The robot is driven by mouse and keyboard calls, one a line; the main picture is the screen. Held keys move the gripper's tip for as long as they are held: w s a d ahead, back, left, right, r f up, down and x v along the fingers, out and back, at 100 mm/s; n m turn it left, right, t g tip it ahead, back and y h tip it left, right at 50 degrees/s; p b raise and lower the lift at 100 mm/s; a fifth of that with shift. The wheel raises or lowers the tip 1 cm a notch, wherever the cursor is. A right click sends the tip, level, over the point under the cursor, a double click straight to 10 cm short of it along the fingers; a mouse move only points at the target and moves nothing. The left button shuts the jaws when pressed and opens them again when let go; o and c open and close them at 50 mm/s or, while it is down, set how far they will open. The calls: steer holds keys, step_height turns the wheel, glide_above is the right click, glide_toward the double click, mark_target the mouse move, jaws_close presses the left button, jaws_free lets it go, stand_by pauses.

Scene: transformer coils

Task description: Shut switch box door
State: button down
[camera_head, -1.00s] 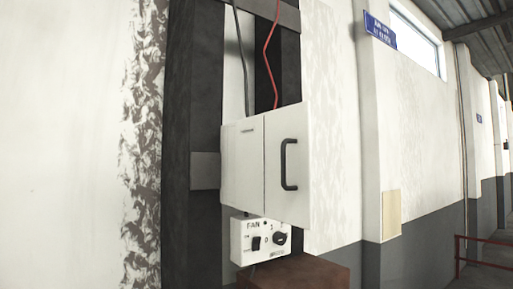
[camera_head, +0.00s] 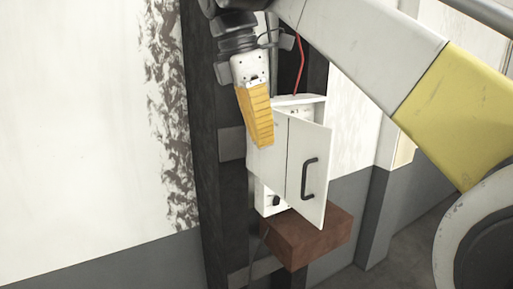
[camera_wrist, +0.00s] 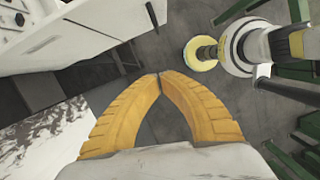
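The switch box (camera_head: 312,106) is a white cabinet on a dark post in the head view. Its white door (camera_head: 313,165), with a black handle (camera_head: 309,178), stands out from the box, with a gap at the top, so it looks ajar. My gripper (camera_head: 262,143) has yellow fingers pointing down at the left part of the cabinet front and covers its upper left corner. I cannot tell whether it touches. In the wrist view, the fingertips (camera_wrist: 160,75) meet with nothing seen between them. A white panel with small knobs (camera_wrist: 20,19) shows at upper left there.
A red cable (camera_head: 301,60) runs down from above. The grey floor (camera_head: 400,250) at right looks clear.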

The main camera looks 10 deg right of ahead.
mark_target(297, 168)
steer(key=d+f, duration=0.6)
steer(key=f, duration=0.3)
steer(key=shift+w+d+f+p, duration=0.2)
steer(key=shift+w+f+p, duration=0.15)
steer(key=shift+w+p, duration=0.1)
steer(key=shift+d, duration=0.1)
